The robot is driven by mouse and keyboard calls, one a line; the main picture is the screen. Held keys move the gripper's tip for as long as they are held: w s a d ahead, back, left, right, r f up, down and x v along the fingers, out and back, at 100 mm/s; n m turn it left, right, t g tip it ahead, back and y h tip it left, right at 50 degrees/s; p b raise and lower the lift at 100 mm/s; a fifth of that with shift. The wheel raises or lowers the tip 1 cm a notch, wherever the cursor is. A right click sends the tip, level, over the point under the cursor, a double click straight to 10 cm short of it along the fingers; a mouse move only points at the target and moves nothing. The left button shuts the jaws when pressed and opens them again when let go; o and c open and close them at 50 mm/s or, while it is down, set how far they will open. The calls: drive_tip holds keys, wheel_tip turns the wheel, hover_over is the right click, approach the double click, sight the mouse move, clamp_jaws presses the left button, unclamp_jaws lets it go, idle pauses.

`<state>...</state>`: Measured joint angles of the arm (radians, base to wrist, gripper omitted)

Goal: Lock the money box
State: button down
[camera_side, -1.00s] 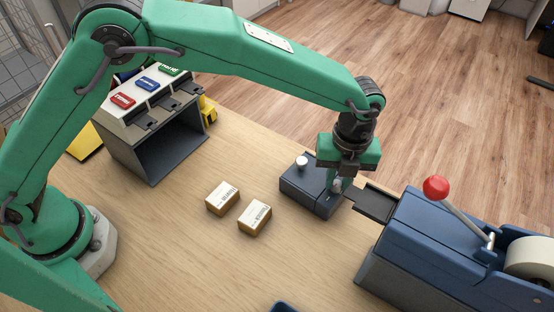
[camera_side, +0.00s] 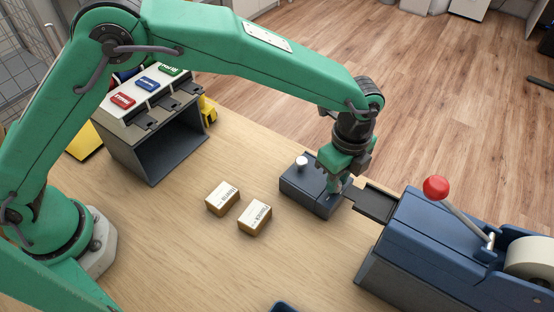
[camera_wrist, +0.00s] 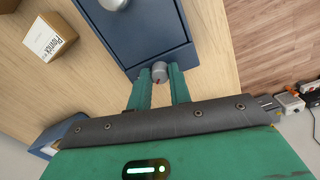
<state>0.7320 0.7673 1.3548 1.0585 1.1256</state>
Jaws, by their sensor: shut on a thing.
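The money box (camera_side: 303,188) is a low dark blue box on the counter, with a pale round knob (camera_side: 301,163) on its top. My gripper (camera_side: 334,190) points down at the right end of the box. In the wrist view the money box (camera_wrist: 135,38) fills the top middle, and my gripper's green fingers (camera_wrist: 159,78) are shut on a small grey round lock knob (camera_wrist: 159,72) with a red mark, at the edge of the box. In the side view the fingers mostly hide this lock knob.
Two small cartons (camera_side: 222,198) (camera_side: 255,217) lie left of the box. A dark flat tray (camera_side: 376,203) and a blue tape machine (camera_side: 440,245) with a red-balled lever (camera_side: 436,188) stand close on the right. A grey unit (camera_side: 155,135) with coloured buttons stands at the back left.

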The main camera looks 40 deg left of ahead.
drive_tip(key=n, duration=0.4)
drive_tip(key=shift+a+n, duration=0.1)
drive_tip(key=shift+n, duration=0.2)
drive_tip(key=n, duration=0.4)
idle(0.4)
drive_tip(key=c, duration=1.3)
unclamp_jaws()
drive_tip(key=shift+r, duration=0.15)
drive_tip(key=shift+r, duration=3.75)
